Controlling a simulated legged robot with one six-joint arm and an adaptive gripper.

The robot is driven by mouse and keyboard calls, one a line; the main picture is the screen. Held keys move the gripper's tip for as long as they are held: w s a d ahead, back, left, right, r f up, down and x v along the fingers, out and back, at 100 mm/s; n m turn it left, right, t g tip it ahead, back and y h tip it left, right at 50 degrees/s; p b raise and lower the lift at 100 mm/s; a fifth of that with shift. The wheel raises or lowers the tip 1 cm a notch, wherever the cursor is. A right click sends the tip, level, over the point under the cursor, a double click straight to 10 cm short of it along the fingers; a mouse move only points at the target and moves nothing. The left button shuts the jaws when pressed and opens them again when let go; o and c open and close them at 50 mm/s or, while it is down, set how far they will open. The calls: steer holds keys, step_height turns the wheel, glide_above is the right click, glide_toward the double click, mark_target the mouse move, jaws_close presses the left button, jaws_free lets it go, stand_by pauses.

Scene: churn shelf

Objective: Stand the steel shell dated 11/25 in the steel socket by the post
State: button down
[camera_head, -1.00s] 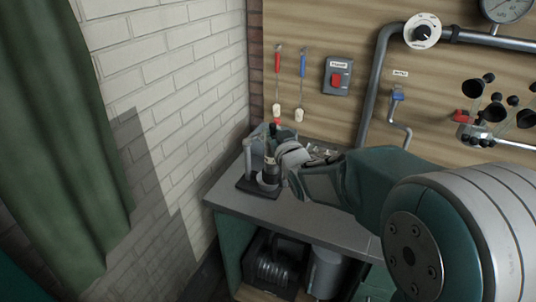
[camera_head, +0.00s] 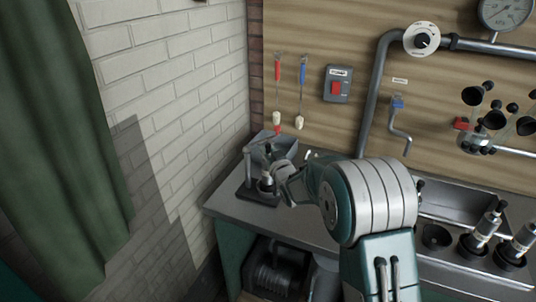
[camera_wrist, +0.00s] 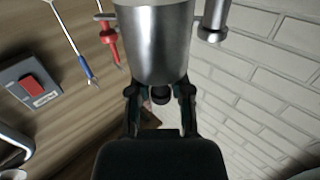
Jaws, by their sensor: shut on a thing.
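My gripper (camera_wrist: 160,95) is shut on a steel shell (camera_wrist: 155,40), which shows large and close in the wrist view; I can read no date on it. In the head view my gripper (camera_head: 279,177) is at the left end of the bench, beside a dark stand with an upright post (camera_head: 247,168) and a black base (camera_head: 258,196). The held shell shows there only as a small dark and pale shape (camera_head: 267,181) close to the post. The socket is hidden or too small to make out, so I cannot tell whether the shell is in it or above it.
A grey bin (camera_head: 282,152) stands behind the stand, against the brick wall (camera_head: 195,100). Red and blue tools (camera_head: 302,75) and a red switch box (camera_head: 337,85) are on the wooden board. Several dark-and-steel fittings (camera_head: 485,230) stand on the bench at right, by a sink (camera_head: 455,205).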

steer(key=shift+f, duration=0.4)
steer(key=c, duration=0.5)
jaws_free()
steer(key=shift+f, duration=0.15)
steer(key=shift+c, duration=0.2)
